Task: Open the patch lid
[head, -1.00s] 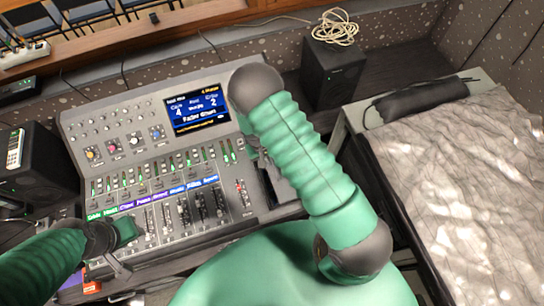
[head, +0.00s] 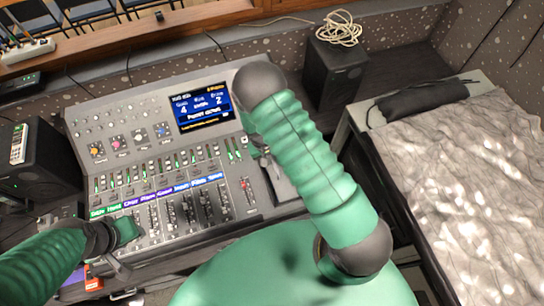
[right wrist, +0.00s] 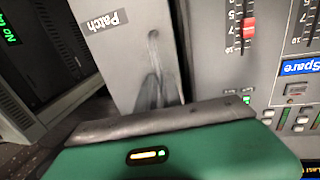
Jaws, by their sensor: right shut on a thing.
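The grey patch lid (right wrist: 125,60) carries a label reading "Patch" in the right wrist view. It is a plain panel at the right end of the mixing console, and part of it shows in the head view (head: 284,186) beside my right arm. My right gripper (right wrist: 156,92) is shut on the patch lid, at the dark marks near its middle; the exact grip is hard to make out. In the head view my arm mostly hides this gripper (head: 258,150). How far the lid is raised is unclear. My left gripper (head: 122,252) hangs over the console's front left, its jaws unclear.
The console (head: 238,205) has faders, knobs and a lit screen (head: 201,107). A red-capped fader (right wrist: 248,28) stands beside the lid. A black speaker (head: 333,72) with a coiled cable (head: 338,28) is behind right. A sheet-covered surface (head: 460,170) lies right.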

